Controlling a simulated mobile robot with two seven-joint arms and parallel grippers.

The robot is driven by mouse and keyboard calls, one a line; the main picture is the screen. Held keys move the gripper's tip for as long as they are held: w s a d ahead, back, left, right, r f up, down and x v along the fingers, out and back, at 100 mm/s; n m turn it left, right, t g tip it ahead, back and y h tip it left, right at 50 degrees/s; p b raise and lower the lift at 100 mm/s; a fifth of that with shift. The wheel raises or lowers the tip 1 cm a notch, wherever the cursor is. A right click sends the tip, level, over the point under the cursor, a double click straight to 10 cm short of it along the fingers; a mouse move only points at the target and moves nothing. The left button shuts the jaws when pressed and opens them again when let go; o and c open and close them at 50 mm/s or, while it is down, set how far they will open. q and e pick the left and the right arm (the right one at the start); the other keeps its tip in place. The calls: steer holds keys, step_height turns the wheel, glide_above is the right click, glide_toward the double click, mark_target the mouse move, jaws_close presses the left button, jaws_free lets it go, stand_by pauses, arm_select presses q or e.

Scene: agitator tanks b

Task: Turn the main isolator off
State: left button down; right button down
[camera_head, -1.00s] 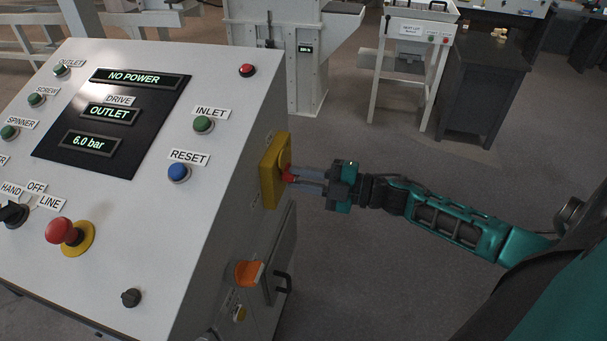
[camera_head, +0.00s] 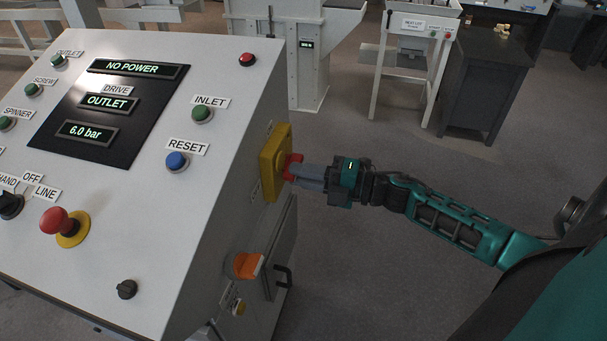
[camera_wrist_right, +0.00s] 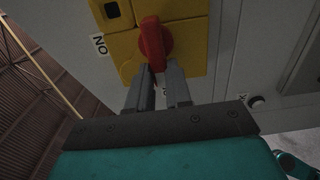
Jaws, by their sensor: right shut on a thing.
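The main isolator is a yellow plate (camera_head: 270,160) with a red rotary handle (camera_head: 293,166) on the right side face of the control panel. My right gripper (camera_head: 296,172) is shut on the red handle from the right. In the right wrist view the red handle (camera_wrist_right: 153,42) stands out from the yellow plate (camera_wrist_right: 185,32), with my gripper's fingers (camera_wrist_right: 160,72) at its lower end. An "ON" label lies left of the plate; another label is partly hidden behind the fingers. The panel's top display (camera_head: 136,68) reads "NO POWER". My left gripper is not in view.
The sloped panel holds a red emergency stop (camera_head: 56,220), a blue reset button (camera_head: 177,161) and several green buttons. An orange handle (camera_head: 246,265) sits below the isolator. Open floor lies to the right, with a white stand (camera_head: 413,60) behind.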

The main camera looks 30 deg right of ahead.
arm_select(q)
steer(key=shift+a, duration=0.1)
arm_select(e)
steer(key=c, duration=1)
jaws_free()
steer(key=shift+c, duration=0.2)
steer(key=shift+s, duration=0.1)
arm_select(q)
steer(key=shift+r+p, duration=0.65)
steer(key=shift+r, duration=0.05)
arm_select(e)
steer(key=v, duration=1.2)
steer(key=shift+s+d, duration=0.25)
steer(key=shift+d, duration=0.1)
steer(key=shift+a, duration=0.1)
